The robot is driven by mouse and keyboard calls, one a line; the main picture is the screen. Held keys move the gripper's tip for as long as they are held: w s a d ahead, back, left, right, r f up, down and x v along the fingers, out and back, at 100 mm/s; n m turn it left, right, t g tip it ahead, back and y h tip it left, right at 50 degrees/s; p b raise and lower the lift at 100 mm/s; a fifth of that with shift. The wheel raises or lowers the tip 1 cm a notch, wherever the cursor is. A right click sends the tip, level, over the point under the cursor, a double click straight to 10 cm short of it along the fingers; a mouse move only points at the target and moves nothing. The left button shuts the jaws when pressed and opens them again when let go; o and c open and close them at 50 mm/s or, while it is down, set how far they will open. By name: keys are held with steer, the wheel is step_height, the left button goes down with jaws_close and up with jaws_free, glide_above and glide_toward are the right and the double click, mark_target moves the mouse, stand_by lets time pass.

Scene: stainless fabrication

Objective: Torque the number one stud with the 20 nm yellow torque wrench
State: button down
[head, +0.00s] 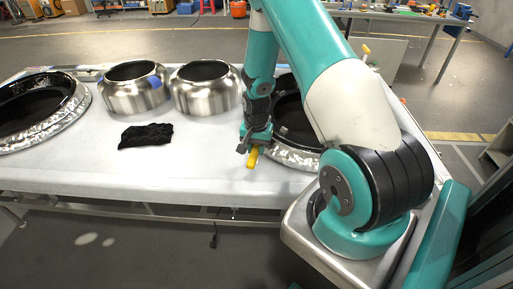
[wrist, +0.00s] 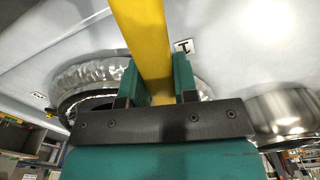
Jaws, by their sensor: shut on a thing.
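My gripper (head: 249,146) is over the front of the table, just left of the right-hand ring. It is shut on the yellow torque wrench (head: 253,157), of which only a short yellow end shows below the jaws. In the wrist view the yellow bar (wrist: 144,35) runs up out of frame from between the two green fingers (wrist: 158,88). The right-hand ring (head: 293,157), dark inside with a shiny crinkled rim, is partly hidden behind my arm. I cannot make out the number one stud.
Two steel bowl-shaped parts (head: 133,96) (head: 205,93) stand at the table's back, one with a blue patch. A black cloth (head: 146,136) lies in front of them. Another wrapped ring (head: 38,112) is at the left. The white table (head: 120,178) is clear along its front.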

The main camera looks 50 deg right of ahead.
steer(key=p, duration=0.2)
steer(key=shift+r+p, duration=0.35)
steer(key=shift+r, duration=0.05)
steer(key=shift+f+p, duration=0.1)
steer(key=shift+p, duration=0.8)
steer(key=shift+f, duration=0.3)
step_height(320, 180, down, 5)
steer(key=b, duration=0.4)
steer(key=shift+f, duration=1.4)
steer(key=shift+w, duration=0.1)
stand_by(0.4)
